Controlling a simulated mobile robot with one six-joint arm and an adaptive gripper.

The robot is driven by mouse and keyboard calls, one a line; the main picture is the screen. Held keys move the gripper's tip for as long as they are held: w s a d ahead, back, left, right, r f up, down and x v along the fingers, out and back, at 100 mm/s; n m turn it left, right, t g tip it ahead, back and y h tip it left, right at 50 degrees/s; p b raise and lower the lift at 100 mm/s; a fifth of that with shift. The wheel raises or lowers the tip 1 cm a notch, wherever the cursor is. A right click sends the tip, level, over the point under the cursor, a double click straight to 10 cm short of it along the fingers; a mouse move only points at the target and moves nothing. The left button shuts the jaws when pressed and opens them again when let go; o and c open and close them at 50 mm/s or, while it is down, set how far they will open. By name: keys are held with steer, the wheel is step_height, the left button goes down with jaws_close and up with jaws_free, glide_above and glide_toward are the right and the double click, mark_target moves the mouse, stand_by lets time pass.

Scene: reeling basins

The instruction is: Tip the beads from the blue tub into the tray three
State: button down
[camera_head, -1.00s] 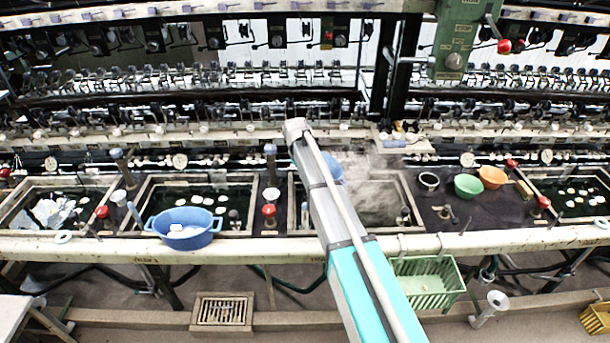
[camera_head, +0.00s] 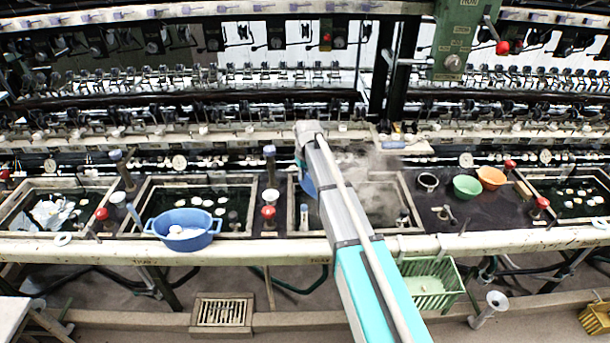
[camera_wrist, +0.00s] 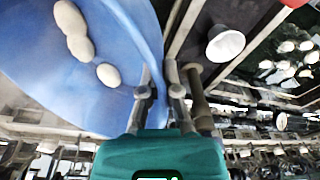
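The blue tub held by my gripper fills the left of the wrist view (camera_wrist: 120,110); a small part shows beside my arm's end in the head view (camera_head: 308,183). Several white oval beads (camera_wrist: 108,75) lie against its inner wall. My gripper (camera_wrist: 160,80) is closed on the tub's rim, one finger on each side. The tub looks steeply tilted. It hangs over the left part of the third basin from the left, which I take as tray three (camera_head: 408,195). Steam rises there. My arm hides much of that basin, and no number is readable.
Another blue tub with handles (camera_head: 183,229) stands on the front ledge at left, with white pieces inside. Green (camera_head: 466,186) and orange (camera_head: 491,177) bowls stand right of tray three. A red-topped knob (camera_head: 268,212) rises left of it. A machine frame runs behind.

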steer(key=y+b, duration=0.1)
steer(key=y, duration=0.1)
steer(key=d+t+y, duration=0.1)
steer(key=y, duration=0.1)
steer(key=y+b, duration=0.1)
steer(key=shift+s+d+r+y+b, duration=0.15)
steer(key=shift+s+r+y+b, duration=0.1)
steer(key=shift+y+b, duration=0.15)
steer(key=shift+s+d+r+t+y+b, duration=0.15)
steer(key=shift+d+r+t+y+b, duration=0.2)
steer(key=shift+d+y+b, duration=0.3)
steer(key=shift+s+d+r+t+y+b, duration=0.1)
steer(key=shift+d+r+t+y+b, duration=0.25)
steer(key=shift+d+y, duration=0.5)
steer(key=s+d+r+m+t+y+b, duration=0.1)
steer(key=s+d+r+t+y+b, duration=0.1)
steer(key=d+y+b, duration=0.8)
steer(key=shift+s+d+r+b, duration=0.2)
steer(key=shift+r+b, duration=0.3)
steer(key=shift+b, duration=0.8)
stand_by(0.5)
steer(key=shift+t, duration=0.4)
